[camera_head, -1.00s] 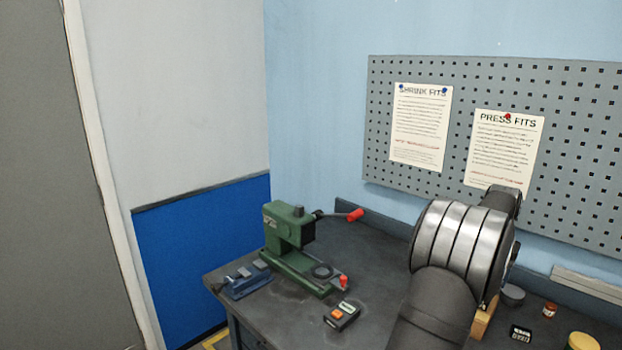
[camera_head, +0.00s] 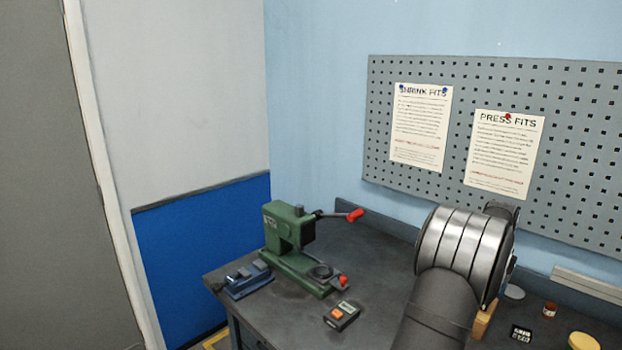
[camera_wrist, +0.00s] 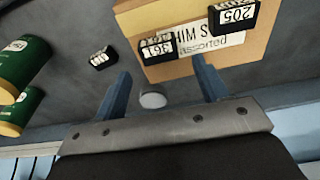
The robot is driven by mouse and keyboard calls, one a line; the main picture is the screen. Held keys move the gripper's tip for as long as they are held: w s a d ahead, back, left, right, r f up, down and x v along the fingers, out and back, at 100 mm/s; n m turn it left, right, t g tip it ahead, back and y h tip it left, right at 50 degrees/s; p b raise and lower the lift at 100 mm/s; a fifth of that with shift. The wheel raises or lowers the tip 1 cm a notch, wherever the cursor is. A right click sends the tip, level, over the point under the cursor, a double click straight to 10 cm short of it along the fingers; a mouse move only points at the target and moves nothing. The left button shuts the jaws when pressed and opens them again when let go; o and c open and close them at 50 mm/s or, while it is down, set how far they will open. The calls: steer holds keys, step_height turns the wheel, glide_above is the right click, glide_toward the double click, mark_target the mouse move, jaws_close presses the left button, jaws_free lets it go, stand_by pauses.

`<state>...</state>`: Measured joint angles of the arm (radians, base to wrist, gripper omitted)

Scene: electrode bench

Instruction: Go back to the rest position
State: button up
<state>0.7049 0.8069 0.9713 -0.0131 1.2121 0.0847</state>
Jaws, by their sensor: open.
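My gripper (camera_wrist: 161,67) shows in the camera_wrist view with its two blue-grey fingers spread apart and nothing between the tips. It is above the dark bench. A wooden box labelled "SHIM assorted" (camera_wrist: 222,47) lies beyond the fingertips, with small black blocks marked 361 (camera_wrist: 157,51) and 205 (camera_wrist: 234,16) on it. A small grey round piece (camera_wrist: 152,99) shows between the fingers, lower down. In the camera_head view my arm's large silver wrist is over the bench's right part and hides the fingers.
A green press (camera_head: 290,240) with red-tipped handles stands on the bench (camera_head: 375,255), beside a blue vise (camera_head: 248,280) and a box with an orange button (camera_head: 341,316). Green-and-yellow cans (camera_wrist: 22,62) and a black numbered block (camera_wrist: 103,59) are at left in the camera_wrist view. A pegboard (camera_head: 560,150) stands behind.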

steer(key=s+d+r, duration=0.4)
steer(key=s+r, duration=0.3)
steer(key=s, duration=0.4)
steer(key=s+a+f, duration=0.3)
steer(key=s, duration=0.5)
steer(key=s+a+f, duration=0.3)
steer(key=s, duration=0.5)
steer(key=w+f, duration=0.2)
steer(key=w, duration=0.1)
steer(key=w+a+f, duration=0.1)
steer(key=w+f, duration=0.1)
steer(key=w, duration=0.2)
steer(key=w+a+f, duration=0.1)
steer(key=w+f, duration=0.1)
steer(key=w, duration=0.2)
steer(key=shift+w+f, duration=0.1)
steer(key=shift+f, duration=0.3)
steer(key=shift+w+f, duration=0.4)
steer(key=shift+f, duration=0.15)
steer(key=shift+o, duration=0.2)
